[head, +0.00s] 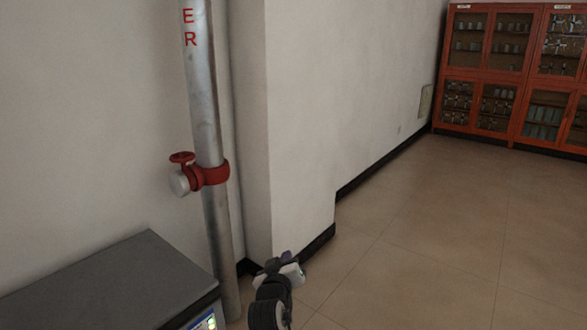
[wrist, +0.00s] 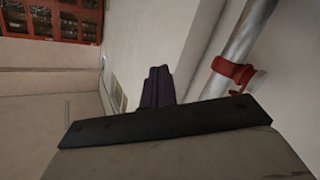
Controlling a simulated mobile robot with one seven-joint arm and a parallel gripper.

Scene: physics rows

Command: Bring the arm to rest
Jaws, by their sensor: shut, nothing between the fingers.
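My gripper (head: 287,256) shows at the bottom middle of the head view, at the end of my dark arm, above the tiled floor near the wall corner. In the wrist view the gripper fingers (wrist: 157,85) stand close together, shut, with nothing seen between them. Nothing touches the fingers in either view.
A grey metal pipe (head: 203,95) with a red valve (head: 213,174) runs up the wall to the left. A grey-topped unit (head: 120,285) stands at lower left. Orange-red cabinets (head: 516,75) stand at the far right. The tiled floor (head: 430,240) between is clear.

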